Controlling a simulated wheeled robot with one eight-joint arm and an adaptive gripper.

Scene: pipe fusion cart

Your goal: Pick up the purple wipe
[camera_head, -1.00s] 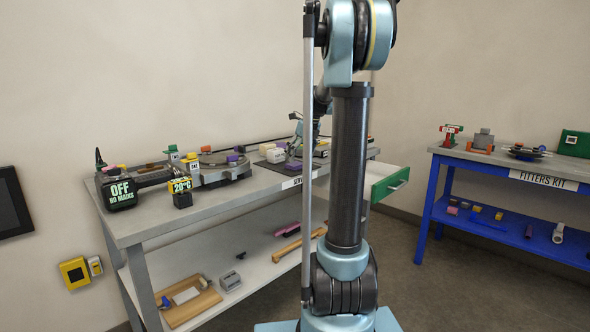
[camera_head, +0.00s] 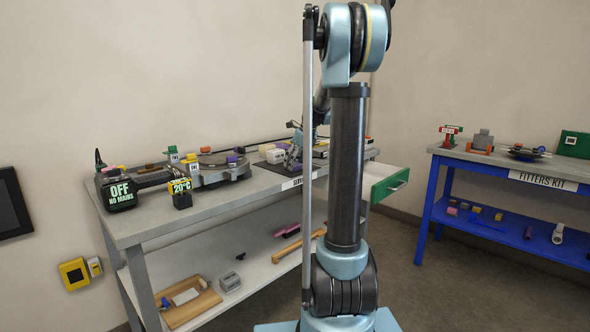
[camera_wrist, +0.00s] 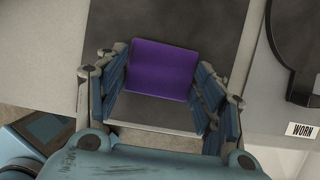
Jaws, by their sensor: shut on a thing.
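The purple wipe (camera_wrist: 163,70) shows in the wrist view as a flat purple block over a dark mat (camera_wrist: 205,25). My gripper (camera_wrist: 162,82) has one finger at each side of it and is shut on it. I cannot tell whether the wipe still touches the mat. In the head view my gripper (camera_head: 294,155) is low at the back of the grey bench, beside white blocks, and the wipe is hidden behind its fingers.
An open drawer with a green front (camera_head: 390,184) juts from the bench's right end. A blue-framed "FITTERS KIT" table (camera_head: 480,160) stands at right.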

